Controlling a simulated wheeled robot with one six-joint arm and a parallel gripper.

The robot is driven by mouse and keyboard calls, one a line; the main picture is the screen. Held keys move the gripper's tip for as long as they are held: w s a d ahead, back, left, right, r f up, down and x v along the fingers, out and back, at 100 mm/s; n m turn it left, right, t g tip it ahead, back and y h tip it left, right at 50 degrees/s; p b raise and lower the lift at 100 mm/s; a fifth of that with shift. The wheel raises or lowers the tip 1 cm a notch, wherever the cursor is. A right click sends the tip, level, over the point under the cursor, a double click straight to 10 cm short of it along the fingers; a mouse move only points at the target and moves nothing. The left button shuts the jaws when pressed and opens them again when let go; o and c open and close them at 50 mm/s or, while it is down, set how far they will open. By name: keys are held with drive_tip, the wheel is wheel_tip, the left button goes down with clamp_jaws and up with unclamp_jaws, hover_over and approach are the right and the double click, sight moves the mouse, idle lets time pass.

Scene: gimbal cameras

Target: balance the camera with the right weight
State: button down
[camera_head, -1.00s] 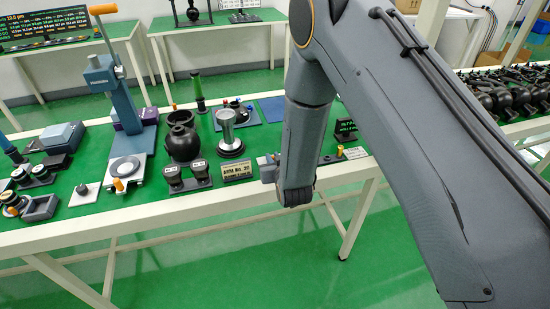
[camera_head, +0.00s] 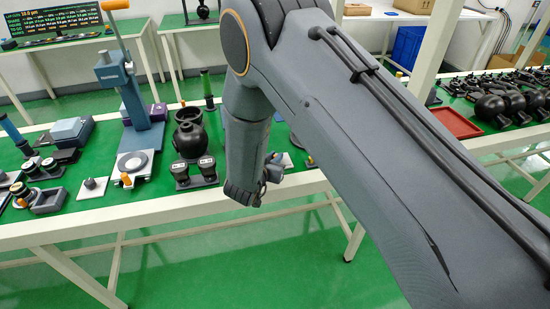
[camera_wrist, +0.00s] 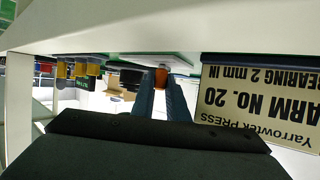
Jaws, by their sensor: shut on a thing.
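My gripper (camera_wrist: 165,92) shows in the wrist view with its two blue-grey fingers close together, shut on a small orange piece (camera_wrist: 162,76) at the fingertips. What that piece belongs to is hidden. In the head view my wrist hangs at the front edge of the near table, and the fingertips are hidden. A black ball-shaped body (camera_head: 189,140), possibly the gimbal camera, stands on the table left of my arm. Two dark labelled blocks (camera_head: 193,174), possibly weights, stand before it; their labels are too small to read.
A sign reading "ARM No. 20" (camera_wrist: 255,100) appears upside down in the wrist view, close beside my fingers. A blue-grey press (camera_head: 135,95) and small round parts (camera_head: 40,168) stand to the left on the table. A red tray (camera_head: 457,123) and several black spherical units (camera_head: 492,107) are on the right table.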

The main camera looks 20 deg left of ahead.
drive_tip(key=shift+w+r, duration=0.2)
drive_tip(key=shift+w, duration=0.05)
drive_tip(key=c, duration=1.7)
unclamp_jaws()
drive_tip(key=shift+w+d, duration=0.1)
drive_tip(key=shift+d, duration=0.05)
drive_tip(key=shift+c, duration=0.2)
drive_tip(key=shift+s+f, duration=0.15)
drive_tip(key=shift+s, duration=0.05)
drive_tip(key=shift+s+a, duration=0.2)
drive_tip(key=shift+s, duration=0.1)
drive_tip(key=shift+b+v, duration=0.9)
drive_tip(key=shift+v, duration=2.75)
